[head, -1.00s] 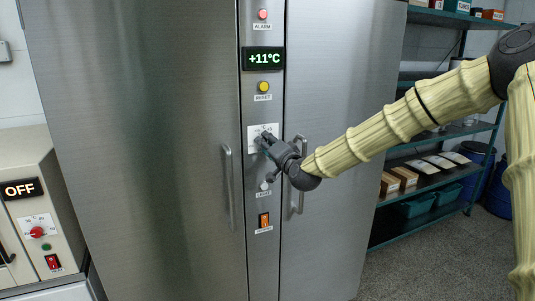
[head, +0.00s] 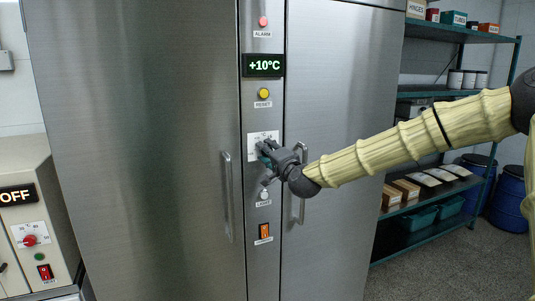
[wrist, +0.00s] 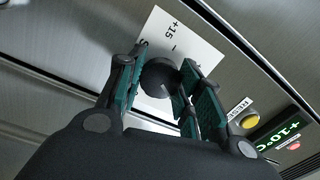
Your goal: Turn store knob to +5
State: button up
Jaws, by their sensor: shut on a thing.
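The store knob is a dark round knob (wrist: 160,76) on a white scale plate (wrist: 190,38), where "+15" is legible in the wrist view. My gripper (head: 264,150) is at the plate on the cabinet's centre panel in the head view. In the wrist view my gripper's fingers (wrist: 158,85) stand on either side of the knob, shut on it. In the head view the gripper hides the knob and part of the scale. The green display (head: 263,65) reads +10°C; it also shows in the wrist view (wrist: 283,134).
Above the knob are a yellow reset button (head: 264,94) and a red alarm lamp (head: 263,21). Below are a light switch (head: 264,195) and an orange rocker (head: 264,231). Door handles (head: 227,197) (head: 302,184) flank the panel. A machine reading OFF (head: 17,194) stands left.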

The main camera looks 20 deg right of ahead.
jog(key=o, duration=1)
jog(key=shift+d, duration=0.1)
jog(key=shift+o, duration=0.2)
jog(key=s+d, duration=0.1)
jog(key=s, duration=1.1)
jog(key=shift+d+f, duration=0.35)
